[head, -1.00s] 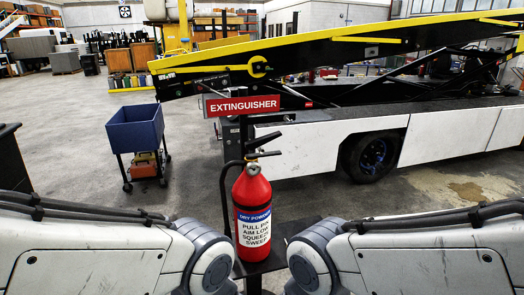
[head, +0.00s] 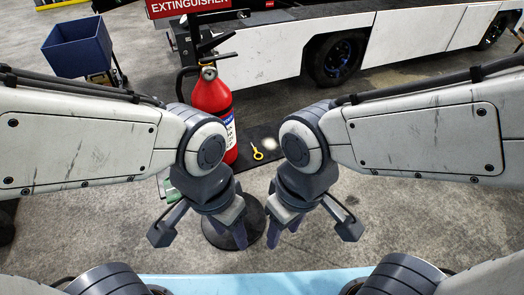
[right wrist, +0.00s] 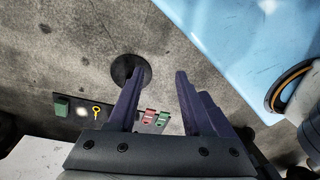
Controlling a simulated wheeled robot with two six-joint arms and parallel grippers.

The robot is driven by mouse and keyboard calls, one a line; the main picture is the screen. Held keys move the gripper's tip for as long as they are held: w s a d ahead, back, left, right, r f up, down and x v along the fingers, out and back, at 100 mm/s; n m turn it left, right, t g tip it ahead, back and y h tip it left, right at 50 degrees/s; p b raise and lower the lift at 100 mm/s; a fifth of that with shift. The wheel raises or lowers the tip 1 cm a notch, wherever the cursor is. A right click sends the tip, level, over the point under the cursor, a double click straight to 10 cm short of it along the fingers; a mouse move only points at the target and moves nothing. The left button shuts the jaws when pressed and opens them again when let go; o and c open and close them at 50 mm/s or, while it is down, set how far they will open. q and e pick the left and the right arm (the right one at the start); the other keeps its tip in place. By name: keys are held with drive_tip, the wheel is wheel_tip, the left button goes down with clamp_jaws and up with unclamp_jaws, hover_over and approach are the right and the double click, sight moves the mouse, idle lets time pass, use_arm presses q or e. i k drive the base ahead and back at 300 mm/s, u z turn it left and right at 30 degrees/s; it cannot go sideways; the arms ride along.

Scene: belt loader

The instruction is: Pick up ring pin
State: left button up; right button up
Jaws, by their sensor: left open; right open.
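The yellow ring pin (head: 257,153) lies on a dark shelf (head: 262,135), to the right of the red fire extinguisher (head: 212,98). The ring pin also shows in the right wrist view (right wrist: 96,111), left of the fingers. My left gripper (head: 240,240) is open and empty, pointing down in front of the shelf. My right gripper (head: 275,240) is open and empty beside it, also short of the shelf; its spread fingers show in the right wrist view (right wrist: 160,85). Neither gripper touches the ring pin. My left arm hides part of the extinguisher.
The shelf stands on a post with a round dark base (right wrist: 131,70). Red and green blocks (right wrist: 155,117) and another green block (right wrist: 62,107) lie on the shelf. A blue bin cart (head: 77,45) is at the far left. A white belt loader (head: 415,40) stands behind.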

sight(254, 149)
drive_tip(key=u, duration=0.7)
drive_tip(key=i, duration=1.25)
drive_tip(key=z, duration=0.65)
